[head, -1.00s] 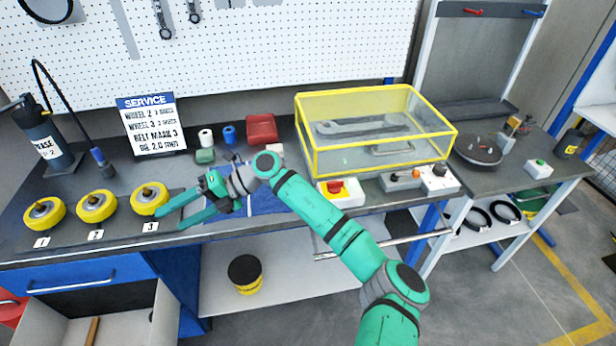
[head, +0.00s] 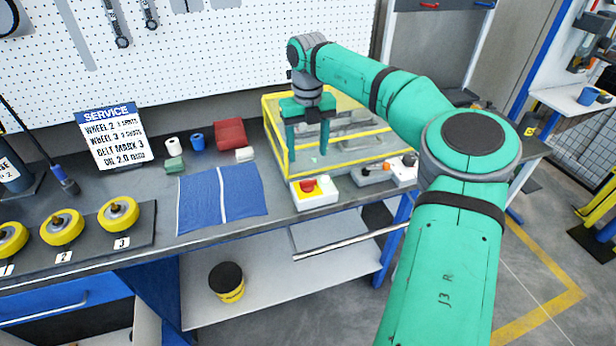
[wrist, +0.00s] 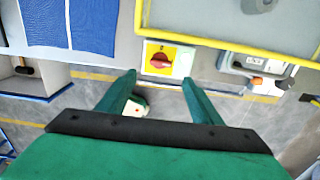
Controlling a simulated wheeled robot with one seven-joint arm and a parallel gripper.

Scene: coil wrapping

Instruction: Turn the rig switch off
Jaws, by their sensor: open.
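The rotary switch (head: 315,188) has a red knob on a yellow plate, set on a white box at the bench's front edge. In the wrist view the red knob (wrist: 160,59) lies roughly crosswise, just beyond my fingertips; I cannot read its marked setting. The gap between fingertips and knob is hard to judge.
The yellow-framed case (head: 276,125) stands close behind the switch. A grey control box (head: 370,174) with knobs sits to its right. A blue cloth (head: 240,190) lies to the left, with yellow wheels (head: 118,215) farther left. Floor is open in front of the bench.

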